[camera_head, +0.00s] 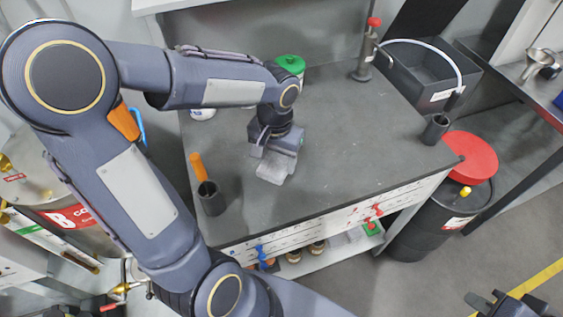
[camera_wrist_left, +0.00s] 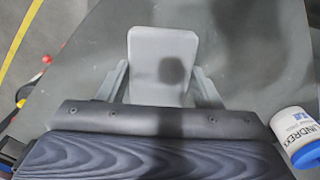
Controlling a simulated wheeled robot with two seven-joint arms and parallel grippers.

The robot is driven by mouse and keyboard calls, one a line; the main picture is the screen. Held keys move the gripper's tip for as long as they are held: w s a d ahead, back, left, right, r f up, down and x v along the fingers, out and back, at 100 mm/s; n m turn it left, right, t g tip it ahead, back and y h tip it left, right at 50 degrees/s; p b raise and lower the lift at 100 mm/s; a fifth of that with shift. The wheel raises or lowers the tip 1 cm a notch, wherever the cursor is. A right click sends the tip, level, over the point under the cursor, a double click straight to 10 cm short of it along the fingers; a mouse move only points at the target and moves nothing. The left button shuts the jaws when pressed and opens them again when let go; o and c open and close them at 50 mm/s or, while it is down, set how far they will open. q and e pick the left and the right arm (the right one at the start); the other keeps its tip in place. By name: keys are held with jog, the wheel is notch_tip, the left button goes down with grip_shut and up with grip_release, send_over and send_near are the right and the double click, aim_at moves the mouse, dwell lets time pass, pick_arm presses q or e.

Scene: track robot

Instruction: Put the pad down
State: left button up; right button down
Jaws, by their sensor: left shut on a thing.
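The pad is a light grey rounded slab (camera_head: 275,171). It also fills the upper middle of the left wrist view (camera_wrist_left: 162,55). My left gripper (camera_head: 277,163) is shut on it, with a finger along each side. The pad is at or just above the dark grey tabletop (camera_head: 340,165); I cannot tell whether it touches. My right gripper (camera_head: 508,303) shows only partly at the bottom right edge, away from the table, and its jaws are unclear.
A dark cup with an orange handle (camera_head: 211,198) stands left of the pad. Another dark cup (camera_head: 435,129) stands near the right edge. A green-lidded container (camera_head: 290,66) is behind my left wrist, and a black bin (camera_head: 425,75) is at the back right. The middle right is clear.

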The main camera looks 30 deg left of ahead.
aim_at(281, 159)
pick_arm(q)
jog(key=w+f, duration=0.2)
jog(key=f, duration=0.1)
jog(key=w+a+f, duration=0.1)
jog(key=f, duration=0.1)
jog(key=shift+w, duration=0.35)
jog(key=shift+f, duration=1.55)
jog(key=shift+f, duration=0.2)
jog(key=o, duration=0.9)
jog(key=shift+o, duration=0.2)
jog(key=shift+r, duration=0.15)
